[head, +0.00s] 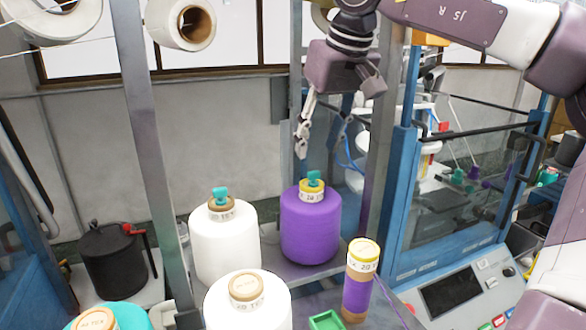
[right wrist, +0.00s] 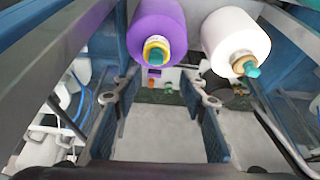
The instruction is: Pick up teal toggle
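One teal toggle (head: 314,178) sits on top of the purple yarn cone (head: 310,230); a second teal toggle (head: 219,195) sits on top of the white cone (head: 225,245) to its left. In the right wrist view, the toggle on the purple cone (right wrist: 155,57) and the one on the white cone (right wrist: 251,70) both lie beyond the fingertips. My right gripper (head: 302,150) hangs just above and slightly left of the purple cone's toggle, apart from it. Its fingers (right wrist: 158,88) are spread and empty. My left gripper is not in view.
Another white cone (head: 248,305) and a narrow purple-wound tube (head: 358,285) stand in front, by a small green tray (head: 326,321). A grey post (head: 148,150) rises at left. A blue-framed machine (head: 400,200) stands right. A black pot (head: 112,260) is at far left.

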